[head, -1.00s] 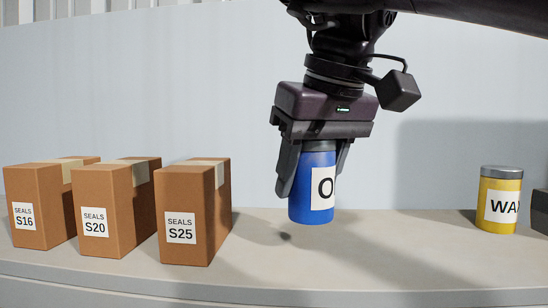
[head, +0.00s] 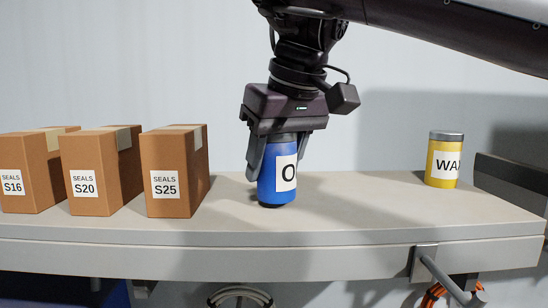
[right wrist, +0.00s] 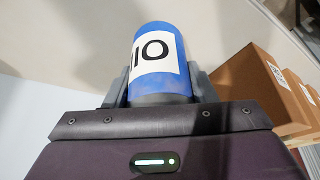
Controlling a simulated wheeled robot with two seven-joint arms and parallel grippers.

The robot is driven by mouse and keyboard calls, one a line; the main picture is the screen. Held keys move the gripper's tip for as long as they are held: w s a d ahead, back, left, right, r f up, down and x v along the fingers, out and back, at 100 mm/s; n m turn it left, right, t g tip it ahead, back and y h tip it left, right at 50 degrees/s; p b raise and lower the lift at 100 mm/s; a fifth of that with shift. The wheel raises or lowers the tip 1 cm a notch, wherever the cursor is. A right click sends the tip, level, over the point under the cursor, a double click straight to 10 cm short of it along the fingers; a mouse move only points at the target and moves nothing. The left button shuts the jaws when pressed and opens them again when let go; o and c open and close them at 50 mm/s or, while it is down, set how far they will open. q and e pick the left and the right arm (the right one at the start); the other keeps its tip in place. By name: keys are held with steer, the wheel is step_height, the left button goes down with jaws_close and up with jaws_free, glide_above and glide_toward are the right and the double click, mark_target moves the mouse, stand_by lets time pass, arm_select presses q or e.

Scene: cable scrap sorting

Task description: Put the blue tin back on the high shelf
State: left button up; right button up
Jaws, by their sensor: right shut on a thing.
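The blue tin (head: 277,182) stands upright in my right gripper (head: 272,165) over the high shelf (head: 350,207). Its white label shows part of dark lettering. The two fingers are shut on its sides from above. Its base is at or just above the shelf top, with a dark shadow close under it; I cannot tell if it touches. In the right wrist view the tin (right wrist: 160,60) is held between the fingers, with its label facing the camera. My left gripper is not in view.
Several brown seal boxes, such as S25 (head: 174,172), stand left of the tin with a gap. A yellow tin (head: 444,160) stands at the right, near a dark end piece (head: 510,180). The shelf between the two tins is clear. Orange cable (head: 437,293) shows below.

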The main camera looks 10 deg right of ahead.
steer(key=shift+s+f, duration=0.1)
steer(key=shift+s, duration=0.05)
steer(key=shift+f+b, duration=0.4)
steer(key=shift+b, duration=0.05)
steer(key=o, duration=1.3)
